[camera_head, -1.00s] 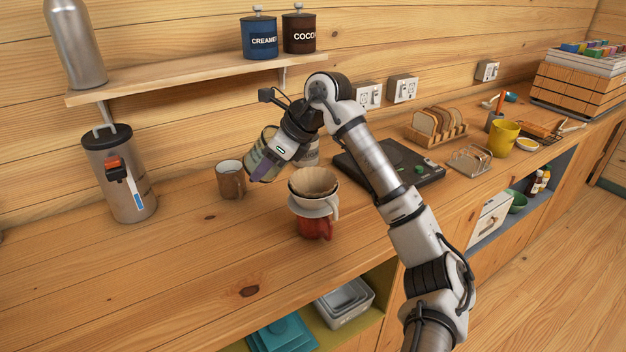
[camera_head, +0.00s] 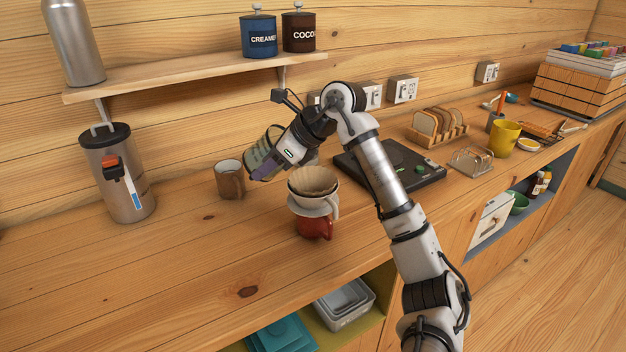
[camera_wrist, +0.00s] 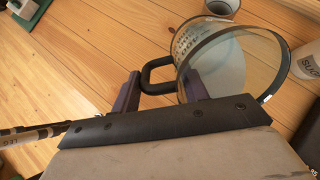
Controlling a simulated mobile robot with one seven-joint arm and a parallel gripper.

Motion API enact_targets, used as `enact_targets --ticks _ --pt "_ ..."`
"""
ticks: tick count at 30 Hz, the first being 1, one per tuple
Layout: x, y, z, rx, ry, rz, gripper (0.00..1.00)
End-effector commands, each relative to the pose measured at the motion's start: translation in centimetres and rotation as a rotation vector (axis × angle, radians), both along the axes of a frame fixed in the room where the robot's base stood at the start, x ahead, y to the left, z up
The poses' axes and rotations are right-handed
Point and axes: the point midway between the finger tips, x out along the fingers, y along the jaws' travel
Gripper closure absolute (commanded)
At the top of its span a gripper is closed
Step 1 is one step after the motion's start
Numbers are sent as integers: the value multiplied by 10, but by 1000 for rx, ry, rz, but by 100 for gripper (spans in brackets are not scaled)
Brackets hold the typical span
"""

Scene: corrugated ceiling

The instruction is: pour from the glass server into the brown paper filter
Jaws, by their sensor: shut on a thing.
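The glass server (camera_head: 262,152) is held tilted above the counter, behind and left of the dripper in the head view. My gripper (camera_wrist: 160,90) is shut on its black handle (camera_wrist: 158,76), and the clear glass body (camera_wrist: 235,65) shows beyond the fingers in the wrist view. The brown paper filter (camera_head: 313,180) sits open in a white dripper (camera_head: 312,206) on a red mug (camera_head: 314,226). The server is apart from the filter.
A brown mug (camera_head: 230,180) stands left of the server. A black scale-like appliance (camera_head: 392,165) lies behind my arm. A steel dispenser (camera_head: 119,172) stands at left under a shelf (camera_head: 190,77). The front left counter is clear.

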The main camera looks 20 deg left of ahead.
Motion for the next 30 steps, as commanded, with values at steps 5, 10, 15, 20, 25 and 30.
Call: enact_targets --ticks 5,10,15,20,25,30 --pt "0 0 -1 26 1 1 100" --pt "0 -1 -3 50 4 1 100" --pt "0 -1 -4 72 6 2 100" --pt "0 -1 -6 94 9 2 100" --pt "0 -2 -6 116 11 1 100" --pt "0 -2 -8 140 14 2 100"
